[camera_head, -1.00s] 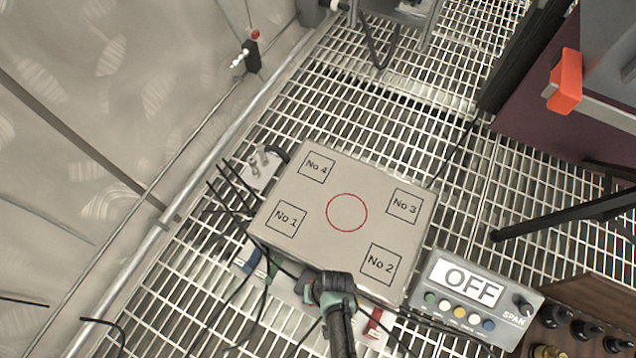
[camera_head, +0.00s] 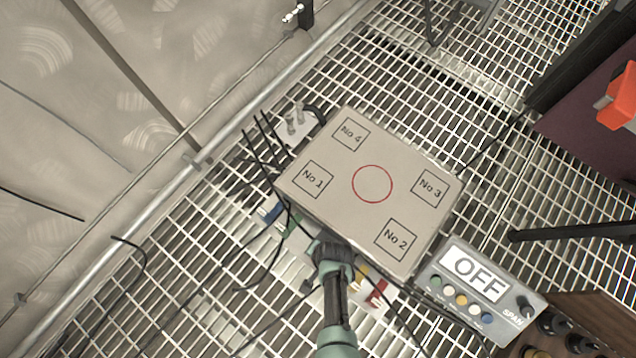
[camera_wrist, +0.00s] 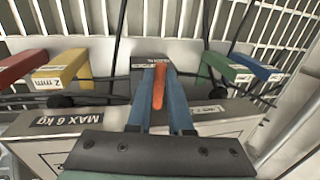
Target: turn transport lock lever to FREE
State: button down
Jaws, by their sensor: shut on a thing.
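The transport lock lever (camera_wrist: 159,88) is a narrow orange bar in the wrist view. It lies between the blue fingers of my gripper (camera_wrist: 160,100), which are shut on it. Its pivot and any FREE marking are not readable. The lever is at the side of the scale box (camera_wrist: 225,125), which carries a "MAX 6 kg" label. In the head view my gripper (camera_head: 330,252) is at the near edge of the box's plate (camera_head: 350,210), and the lever is hidden there.
Red (camera_wrist: 22,66), yellow (camera_wrist: 65,70), green (camera_wrist: 212,66) and blue (camera_wrist: 250,68) blocks flank the lever. A display box reading OFF (camera_head: 478,285) stands right of the plate. Black cables (camera_head: 262,260) lie over the grating at the left.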

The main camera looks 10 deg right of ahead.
jog(key=c, duration=0.8)
grip_release()
jog(key=shift+c, duration=0.2)
notch_tip(320, 180, up, 13)
jog(key=s+d+p, duration=0.1)
jog(key=s+p, duration=0.1)
jog(key=p, duration=0.7)
jog(key=shift+d+f, duration=0.15)
jog(key=shift+d, duration=0.15)
